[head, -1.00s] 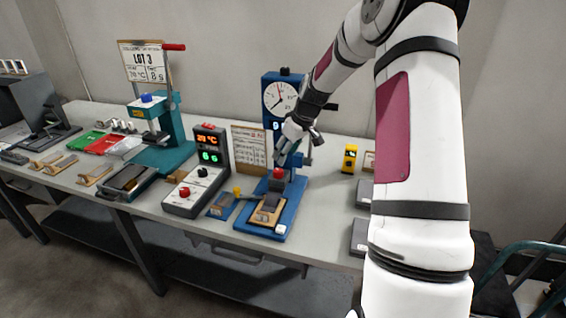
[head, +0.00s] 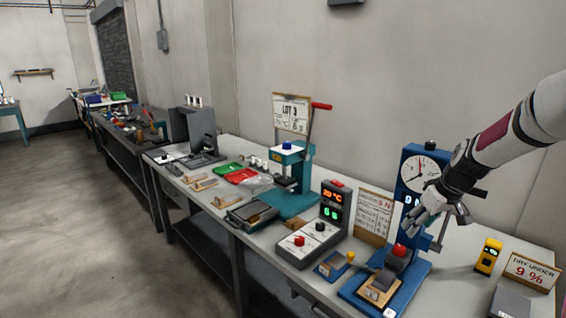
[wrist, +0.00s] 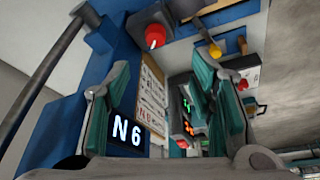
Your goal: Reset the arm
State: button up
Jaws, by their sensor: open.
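My gripper (head: 424,212) is at the blue dial press (head: 408,256) on the right of the bench. In the head view it hangs in front of the press column, just above the red knob (head: 400,250). In the wrist view the fingers (wrist: 165,100) stand apart with nothing between them. Between and behind them show the blue press, its lit display reading N 6 (wrist: 127,132), and the red knob (wrist: 153,34). My white arm (head: 510,128) reaches in from the upper right.
A grey control box (head: 312,236) with lit digits and a teal press (head: 290,190) stand left of the blue press. A yellow meter (head: 488,256) and a DRY UNDER 9 % sign (head: 530,271) stand right. The floor at left (head: 100,240) is clear.

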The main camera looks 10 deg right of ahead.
jog(key=s+a+r+h, duration=0.1)
jog(key=s+a+r, duration=1.3)
jog(key=a, duration=0.3)
jog(key=s+a+m, duration=0.1)
jog(key=s+a, duration=0.3)
jog(key=s, duration=0.5)
jog(key=s+a+m, duration=0.1)
jog(key=s+a, duration=0.2)
jog(key=s, duration=0.7)
jog(key=shift+a+r, duration=0.15)
jog(key=shift+a, duration=0.25)
